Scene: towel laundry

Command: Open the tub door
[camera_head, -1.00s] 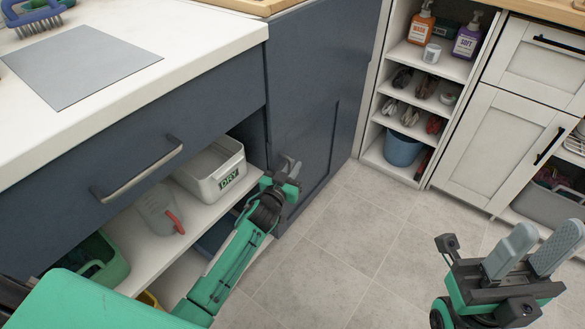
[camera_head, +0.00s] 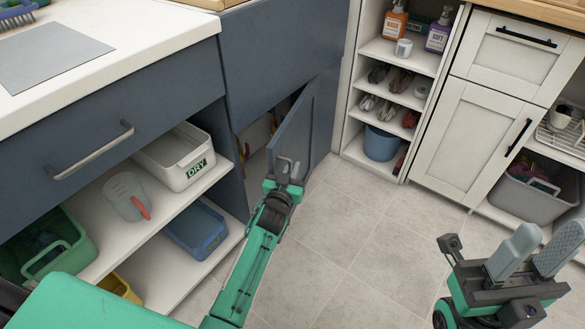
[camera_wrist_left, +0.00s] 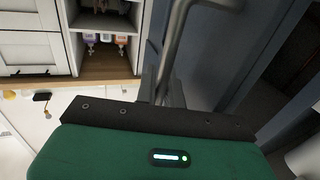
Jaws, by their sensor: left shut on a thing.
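The tub door (camera_head: 308,128) is a dark blue-grey panel in the blue cabinet front. It stands partly open, swung out to the right, with a dark gap on its left side showing the inside. My left gripper (camera_head: 284,177) is at the door's left edge, shut on the metal door handle (camera_head: 287,163). In the left wrist view the handle (camera_wrist_left: 172,45) runs down between the fingers. My right gripper (camera_head: 535,256) is at the lower right, over the floor, with its two grey fingers apart and nothing between them.
An open shelf left of the door holds a white DRY bin (camera_head: 177,157), a scoop jug (camera_head: 127,196), a blue tray (camera_head: 195,230) and a green basket (camera_head: 48,243). A narrow shelf with bottles and a blue bucket (camera_head: 381,143) stands right. The tiled floor (camera_head: 350,225) is clear.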

